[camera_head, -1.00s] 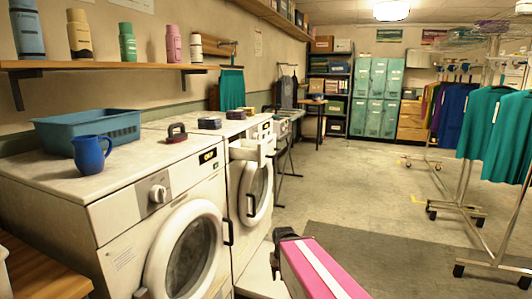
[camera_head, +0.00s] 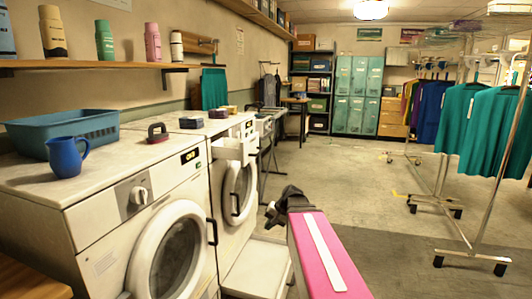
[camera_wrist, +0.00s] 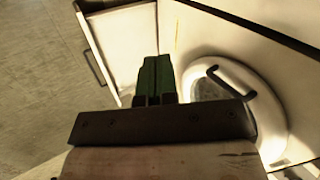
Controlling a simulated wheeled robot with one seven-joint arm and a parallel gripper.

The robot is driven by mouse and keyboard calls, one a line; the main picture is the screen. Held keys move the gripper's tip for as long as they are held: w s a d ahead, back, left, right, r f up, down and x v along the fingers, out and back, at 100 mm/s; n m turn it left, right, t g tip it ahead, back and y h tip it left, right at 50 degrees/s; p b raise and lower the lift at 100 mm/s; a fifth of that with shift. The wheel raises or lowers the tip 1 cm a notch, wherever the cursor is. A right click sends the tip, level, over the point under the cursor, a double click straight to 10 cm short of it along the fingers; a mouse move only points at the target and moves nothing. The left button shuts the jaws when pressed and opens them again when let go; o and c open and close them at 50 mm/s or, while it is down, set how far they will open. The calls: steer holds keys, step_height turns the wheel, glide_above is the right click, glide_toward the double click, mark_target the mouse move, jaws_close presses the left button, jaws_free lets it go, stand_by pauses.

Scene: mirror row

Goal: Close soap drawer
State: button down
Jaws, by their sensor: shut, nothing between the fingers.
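The soap drawer (camera_head: 229,150) is a small white drawer at the top front of the second washer (camera_head: 222,190). In the head view it sticks out from the machine's front, left of the control panel. My gripper (camera_head: 273,213) is dark and stands right of the washer, lower than the soap drawer and apart from it. In the wrist view its green fingers (camera_wrist: 155,78) are together and empty, in front of a white machine face with a round door (camera_wrist: 215,90). I cannot make out the soap drawer in the wrist view.
A low white drawer (camera_head: 255,268) stands pulled out near the floor; its dark handle shows in the wrist view (camera_wrist: 95,55). The nearer washer (camera_head: 130,225) bears a blue jug (camera_head: 66,157) and basket (camera_head: 85,133). A clothes rack (camera_head: 470,250) stands right.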

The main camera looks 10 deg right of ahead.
mark_target(238, 147)
steer(key=w+d+r+m+t+y, duration=0.1)
steer(key=w+d+r+t+y, duration=0.3)
steer(key=r, duration=0.6)
steer(key=w+d+r+y, duration=0.1)
steer(key=w+d+r, duration=0.2)
steer(key=d+r, duration=0.5)
steer(key=w+d+r+m+t+y, duration=0.1)
steer(key=w+d+r+y, duration=0.2)
steer(key=r, duration=0.9)
steer(key=x, duration=1.4)
steer(key=shift+w+f, duration=0.2)
steer(key=shift+w, duration=0.05)
steer(key=r+x, duration=0.1)
steer(key=x, duration=0.4)
steer(key=r+x, duration=0.1)
steer(key=x, duration=0.5)
steer(key=w+r+x, duration=0.1)
steer(key=x, duration=0.4)
steer(key=shift+w+a+r, duration=0.15)
steer(key=shift+a, duration=0.05)
